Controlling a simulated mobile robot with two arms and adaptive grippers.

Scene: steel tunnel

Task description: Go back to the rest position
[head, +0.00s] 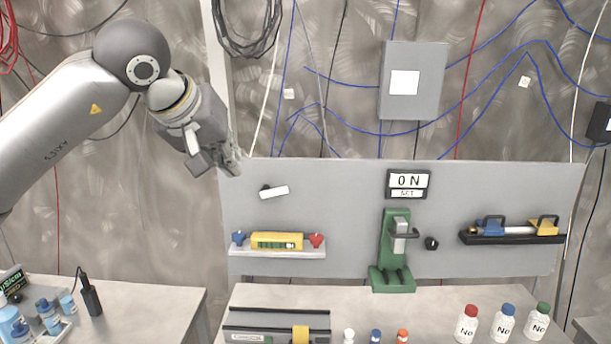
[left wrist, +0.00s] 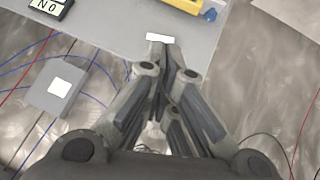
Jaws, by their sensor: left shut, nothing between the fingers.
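My left arm comes in from the left in the head view, raised in the upper left. My left gripper (head: 233,165) is at the top left corner of the grey panel (head: 330,190), above and left of a small white label piece (head: 274,192). In the left wrist view the fingers of my left gripper (left wrist: 157,58) come together with nothing held between them. The white label piece (left wrist: 160,38) shows just beyond the fingertips. My right gripper is not in view.
The panel carries a yellow level (head: 277,241), a green stand (head: 393,260), an "ON" display (head: 408,184) and a black holder (head: 510,238). Bottles (head: 503,322) and a grey case (head: 277,325) stand on the table below. A side table (head: 150,305) is at left.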

